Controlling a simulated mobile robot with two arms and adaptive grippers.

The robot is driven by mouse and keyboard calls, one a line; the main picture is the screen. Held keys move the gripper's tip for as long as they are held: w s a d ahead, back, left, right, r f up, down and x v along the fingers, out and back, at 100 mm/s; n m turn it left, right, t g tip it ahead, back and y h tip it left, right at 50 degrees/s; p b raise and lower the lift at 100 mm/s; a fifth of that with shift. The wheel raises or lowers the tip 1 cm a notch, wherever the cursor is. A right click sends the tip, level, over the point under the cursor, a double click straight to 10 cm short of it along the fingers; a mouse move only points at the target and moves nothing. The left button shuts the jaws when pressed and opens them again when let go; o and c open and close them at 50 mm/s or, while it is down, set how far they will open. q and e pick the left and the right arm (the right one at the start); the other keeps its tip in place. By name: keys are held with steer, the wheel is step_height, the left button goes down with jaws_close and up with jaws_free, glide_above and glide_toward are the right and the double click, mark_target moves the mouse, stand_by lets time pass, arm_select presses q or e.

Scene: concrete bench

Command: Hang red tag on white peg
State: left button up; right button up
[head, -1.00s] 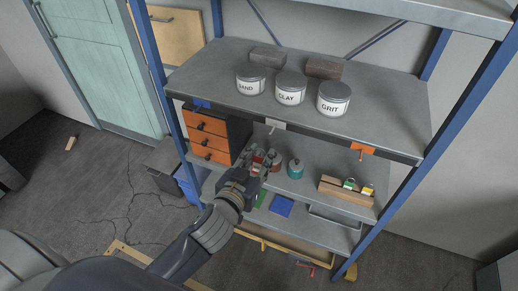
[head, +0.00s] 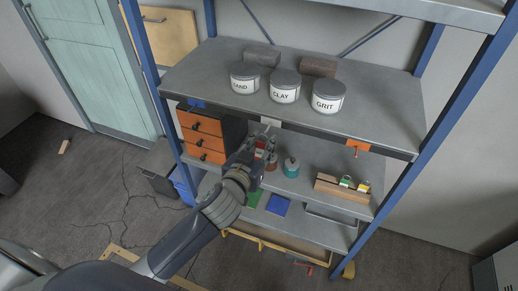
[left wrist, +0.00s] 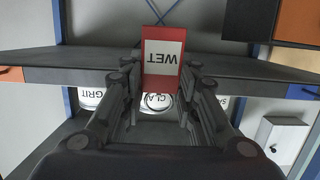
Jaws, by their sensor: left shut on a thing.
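The red tag (left wrist: 163,60) shows in the left wrist view, with a white panel reading WET upside down in that picture. My left gripper (left wrist: 160,88) is shut on it. In the head view the left gripper (head: 262,140) is at the front of the shelf unit, just below the white peg plate, with a bit of the red tag (head: 261,152) showing at the fingers. The white peg (head: 270,122) is on the front edge of the upper shelf. The gripper partly covers the space below it. In the wrist view the white peg is hidden. My right gripper is not in view.
An orange peg plate (head: 358,147) and a blue one (head: 197,103) are on the same edge. SAND, CLAY and GRIT jars (head: 285,86) stand above. Orange drawers (head: 202,136), a teal bottle (head: 291,167) and a wooden holder with padlocks (head: 342,190) sit on the shelf below.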

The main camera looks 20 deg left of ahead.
arm_select(q)
steer(key=shift+r+x, duration=0.1)
steer(key=shift+x, duration=0.7)
steer(key=shift+r+x, duration=0.15)
steer(key=shift+x, duration=0.65)
steer(key=shift+w+f+b, duration=0.25)
steer(key=shift+w+b, duration=0.15)
steer(key=shift+w, duration=0.1)
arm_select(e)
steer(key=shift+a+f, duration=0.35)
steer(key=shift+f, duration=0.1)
arm_select(q)
steer(key=shift+f, duration=0.1)
steer(key=o, duration=0.8)
steer(key=shift+o, duration=0.2)
steer(key=shift+w, duration=0.2)
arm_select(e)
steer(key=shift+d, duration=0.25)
arm_select(q)
steer(key=v, duration=1.2)
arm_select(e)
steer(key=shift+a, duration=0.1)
